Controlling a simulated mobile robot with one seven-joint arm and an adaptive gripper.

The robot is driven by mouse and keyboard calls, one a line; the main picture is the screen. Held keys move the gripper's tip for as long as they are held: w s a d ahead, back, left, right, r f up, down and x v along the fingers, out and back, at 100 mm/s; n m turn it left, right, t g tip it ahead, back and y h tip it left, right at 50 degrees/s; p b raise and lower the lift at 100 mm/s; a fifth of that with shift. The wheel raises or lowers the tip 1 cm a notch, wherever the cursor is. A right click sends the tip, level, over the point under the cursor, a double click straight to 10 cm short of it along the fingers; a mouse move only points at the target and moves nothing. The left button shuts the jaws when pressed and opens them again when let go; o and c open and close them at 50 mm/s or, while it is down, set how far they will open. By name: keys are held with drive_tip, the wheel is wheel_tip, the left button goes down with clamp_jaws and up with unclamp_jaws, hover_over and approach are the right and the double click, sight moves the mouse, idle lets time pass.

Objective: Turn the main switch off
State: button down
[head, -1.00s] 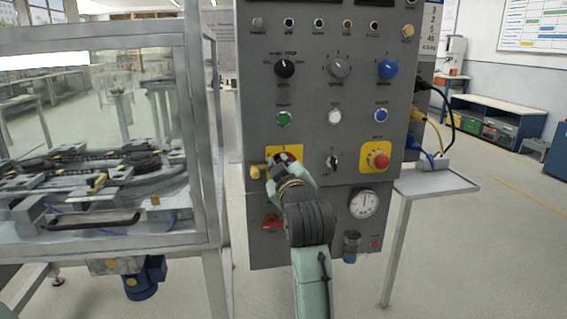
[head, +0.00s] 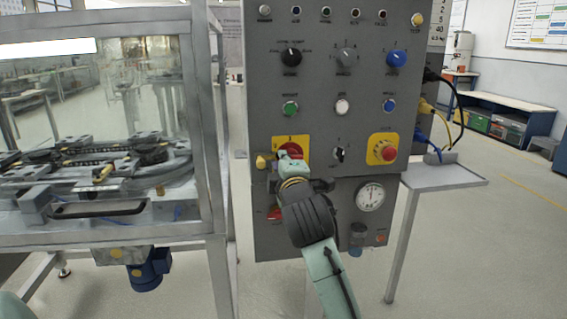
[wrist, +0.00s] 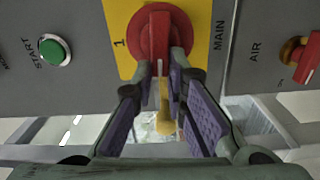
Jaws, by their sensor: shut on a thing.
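The main switch (wrist: 155,30) is a red rotary knob on a yellow plate marked "1" and "MAIN" in the wrist view. Its grip carries a white line and points down there, away from the "1" on the left side. In the head view the switch (head: 294,150) is partly hidden behind my gripper (head: 292,166), on the lower left of the grey panel. The fingers of my gripper (wrist: 162,78) lie on both sides of the red grip and are shut on it.
A yellow knob-like part (head: 261,162) sticks out just left of the switch. A red AIR handle (wrist: 309,58) lies below it on the panel. The emergency button (head: 388,151) is to the right. A framed glass enclosure (head: 210,130) stands close on the left.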

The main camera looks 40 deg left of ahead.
drive_tip(key=shift+f+n, duration=0.15)
drive_tip(key=shift+n, duration=0.45)
drive_tip(key=c, duration=1.6)
unclamp_jaws()
drive_tip(key=v, duration=1.2)
